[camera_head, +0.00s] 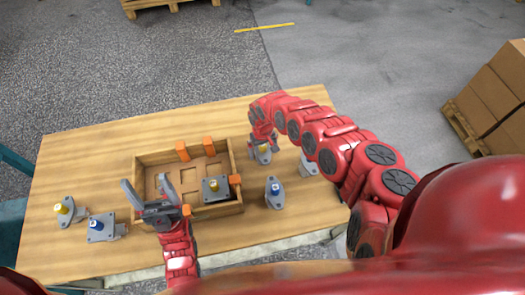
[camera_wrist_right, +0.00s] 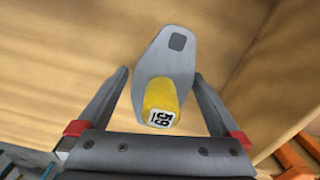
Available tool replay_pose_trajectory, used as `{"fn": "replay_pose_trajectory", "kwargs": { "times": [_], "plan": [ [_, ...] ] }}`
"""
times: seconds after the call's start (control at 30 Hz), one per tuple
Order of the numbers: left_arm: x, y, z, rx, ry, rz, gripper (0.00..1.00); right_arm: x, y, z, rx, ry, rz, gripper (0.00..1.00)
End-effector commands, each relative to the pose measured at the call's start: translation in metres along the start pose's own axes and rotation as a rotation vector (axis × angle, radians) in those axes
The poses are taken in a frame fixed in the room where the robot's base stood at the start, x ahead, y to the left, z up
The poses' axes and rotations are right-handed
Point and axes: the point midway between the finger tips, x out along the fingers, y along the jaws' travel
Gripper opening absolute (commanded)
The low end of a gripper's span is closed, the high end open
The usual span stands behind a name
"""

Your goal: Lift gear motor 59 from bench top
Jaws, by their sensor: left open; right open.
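Gear motor 59 (camera_wrist_right: 162,65) is a grey part with a flat flange and a yellow cap labelled 59. In the right wrist view it lies between the two spread fingers of my right gripper (camera_wrist_right: 161,76), with a gap on each side. In the head view this motor (camera_head: 263,156) sits on the wooden bench top (camera_head: 110,165), right of the tray, partly hidden by my right gripper above it. My left gripper (camera_head: 142,180) is open and empty over the left part of the tray.
A wooden tray (camera_head: 217,211) with orange clips holds a square-flanged motor (camera_head: 214,190). A blue-capped motor (camera_head: 275,194) stands near the front right, another motor (camera_head: 308,167) beside my right arm. A yellow-capped motor (camera_head: 66,211) and a square-flanged motor (camera_head: 101,228) stand at left.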

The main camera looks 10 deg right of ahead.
Motion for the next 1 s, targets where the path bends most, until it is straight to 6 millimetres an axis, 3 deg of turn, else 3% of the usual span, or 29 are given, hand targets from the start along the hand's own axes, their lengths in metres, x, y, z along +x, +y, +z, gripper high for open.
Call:
{"fn": "replay_pose_trajectory", "kwargs": {
  "times": [0.23,0.77,1.0],
  "plan": [
    [0.0000,0.0000,0.0000,0.000,0.000,0.000,0.74,0.0007,0.0002,0.0003,0.000,-0.001,0.000,0.98],
    [0.0000,0.0000,0.0000,0.000,0.000,0.000,0.74,0.0008,-0.0002,0.0007,0.000,-0.002,0.000,0.03],
    [0.0002,0.0000,0.0000,0.000,0.000,0.000,0.74,0.0004,-0.0002,0.0006,0.000,-0.002,0.000,0.00]
  ]
}}
